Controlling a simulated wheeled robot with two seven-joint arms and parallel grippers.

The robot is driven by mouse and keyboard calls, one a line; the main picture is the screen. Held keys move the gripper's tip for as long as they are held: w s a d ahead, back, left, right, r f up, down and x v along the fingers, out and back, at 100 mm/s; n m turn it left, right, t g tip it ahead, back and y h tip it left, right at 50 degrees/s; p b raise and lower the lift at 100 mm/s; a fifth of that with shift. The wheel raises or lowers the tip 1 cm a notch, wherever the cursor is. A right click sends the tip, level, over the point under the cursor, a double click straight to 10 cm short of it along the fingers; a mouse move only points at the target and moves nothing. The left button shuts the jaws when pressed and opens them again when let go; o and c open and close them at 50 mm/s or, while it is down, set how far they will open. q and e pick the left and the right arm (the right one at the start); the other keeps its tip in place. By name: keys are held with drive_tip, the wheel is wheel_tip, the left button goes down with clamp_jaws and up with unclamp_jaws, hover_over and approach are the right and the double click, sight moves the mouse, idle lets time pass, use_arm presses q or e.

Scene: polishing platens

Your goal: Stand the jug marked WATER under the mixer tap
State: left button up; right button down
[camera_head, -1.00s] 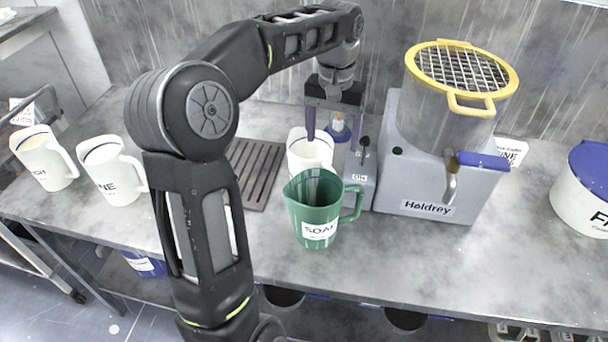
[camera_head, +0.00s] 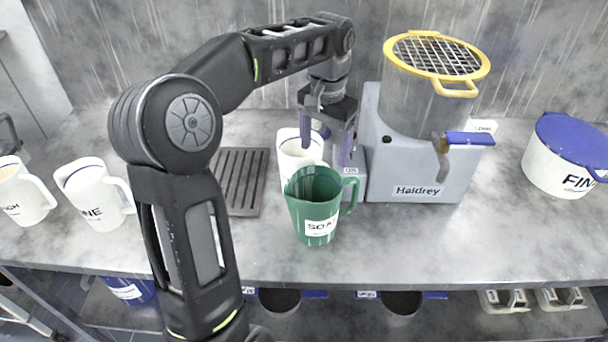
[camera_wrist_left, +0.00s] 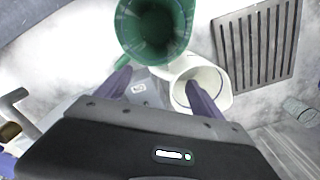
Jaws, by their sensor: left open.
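The mixer (camera_head: 420,185) is a grey machine labelled Haldrey with a steel drum. Its tap (camera_head: 441,145), with a blue handle, is at the front right, and the bench below it looks clear. A white jug (camera_head: 286,160) stands left of the mixer, partly hidden by a green SOAP jug (camera_head: 312,200); its label is hidden. I cannot read WATER on any jug. My left gripper (camera_head: 326,138) is open and points down at the white jug. In the left wrist view, one finger overlaps the mouth of the white jug (camera_wrist_left: 222,88); whether it is inside is unclear. My right gripper is not in view.
Two white jugs stand at the left, one (camera_head: 88,195) with a label ending in NE. A slotted drain plate (camera_head: 240,180) lies left of the white jug. A white tub with blue lid (camera_head: 560,160) is at the right. The bench front right is free.

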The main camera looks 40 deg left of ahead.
sight(322, 164)
use_arm(q)
drive_tip(key=shift+f, duration=0.65)
drive_tip(key=shift+w+a+f+p, duration=0.15)
drive_tip(key=shift+f+p, duration=0.1)
drive_tip(key=shift+f, duration=1.05)
drive_tip(key=shift+s+a+f+p, duration=0.1)
drive_tip(key=shift+f+p, duration=0.15)
drive_tip(key=shift+f, duration=1.05)
drive_tip(key=shift+c, duration=0.2)
clamp_jaws()
